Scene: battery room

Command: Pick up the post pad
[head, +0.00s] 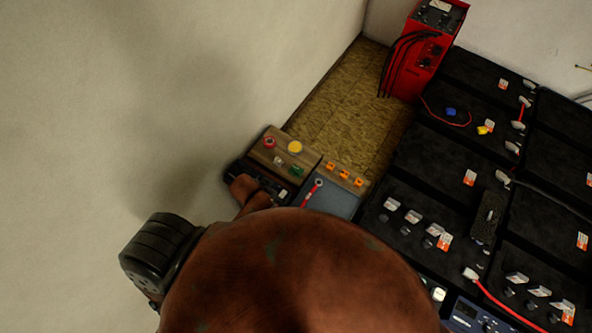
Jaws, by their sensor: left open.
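I cannot tell for sure which thing is the post pad. A wooden tray (262,154) against the wall holds a small red round piece (270,143), a yellow disc (295,147), a small pale piece (280,160) and a green piece (297,170). A dark, rough block (488,215) lies on the batteries at the right. My right gripper is not in view.
A blue-grey tray (338,204) with orange pieces (344,174) beside it adjoins the wooden tray. Black batteries (445,161) with cables and tags fill the right. A red charger (424,50) stands at the back. The brown floor strip (345,105) is clear; the wall (120,100) bounds the left.

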